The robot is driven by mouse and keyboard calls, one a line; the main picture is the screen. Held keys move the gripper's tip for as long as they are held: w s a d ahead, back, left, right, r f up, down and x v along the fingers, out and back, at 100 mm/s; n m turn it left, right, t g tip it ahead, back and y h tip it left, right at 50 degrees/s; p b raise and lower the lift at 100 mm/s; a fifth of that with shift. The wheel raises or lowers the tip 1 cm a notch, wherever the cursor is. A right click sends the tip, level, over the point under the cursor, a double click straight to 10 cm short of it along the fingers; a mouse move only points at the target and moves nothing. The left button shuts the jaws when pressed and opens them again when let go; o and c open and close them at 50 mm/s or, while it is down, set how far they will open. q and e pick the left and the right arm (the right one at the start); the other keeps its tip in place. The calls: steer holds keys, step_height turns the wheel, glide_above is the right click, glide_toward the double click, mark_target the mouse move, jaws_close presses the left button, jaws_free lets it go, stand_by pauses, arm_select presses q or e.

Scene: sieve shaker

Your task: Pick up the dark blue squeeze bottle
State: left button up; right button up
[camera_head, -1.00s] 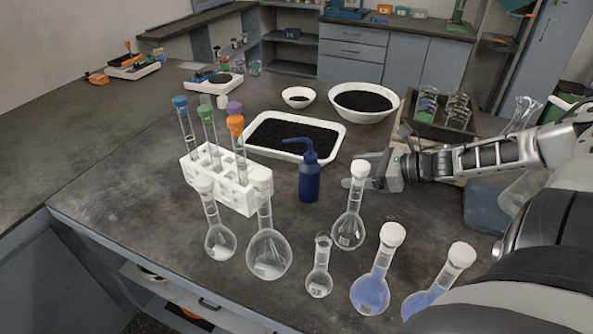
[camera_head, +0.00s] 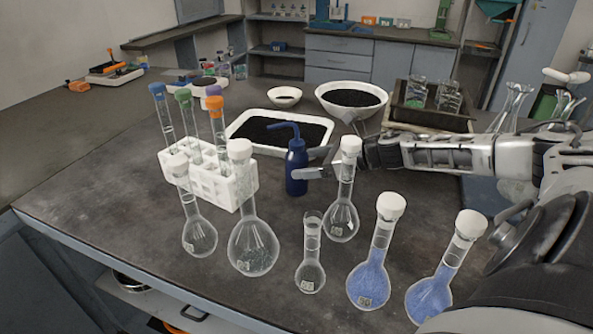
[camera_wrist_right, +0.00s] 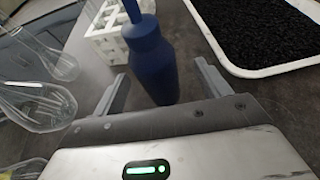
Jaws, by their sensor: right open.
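The dark blue squeeze bottle (camera_head: 296,170) stands upright on the dark table, its bent spout pointing left in the head view. My right gripper (camera_head: 311,164) reaches in from the right, its fingers open at the bottle's right side. In the right wrist view the bottle (camera_wrist_right: 153,62) stands between the two open fingers (camera_wrist_right: 160,90), near the tips. I cannot tell whether either finger touches it. My left gripper is not in view.
Several stoppered flasks (camera_head: 253,246) stand in front of the bottle. One clear flask (camera_head: 341,219) is close to my right gripper. A white rack (camera_head: 238,184) with tubes is to the left. A white tray (camera_head: 232,128) of black grains lies behind.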

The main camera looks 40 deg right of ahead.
mark_target(291, 165)
steer(key=shift+w+a, duration=0.2)
steer(key=shift+w, duration=0.1)
steer(key=shift+p+x, duration=0.95)
steer(key=shift+x, duration=1.35)
steer(key=shift+s+a+f, duration=0.15)
steer(key=shift+a, duration=0.05)
steer(key=c, duration=0.7)
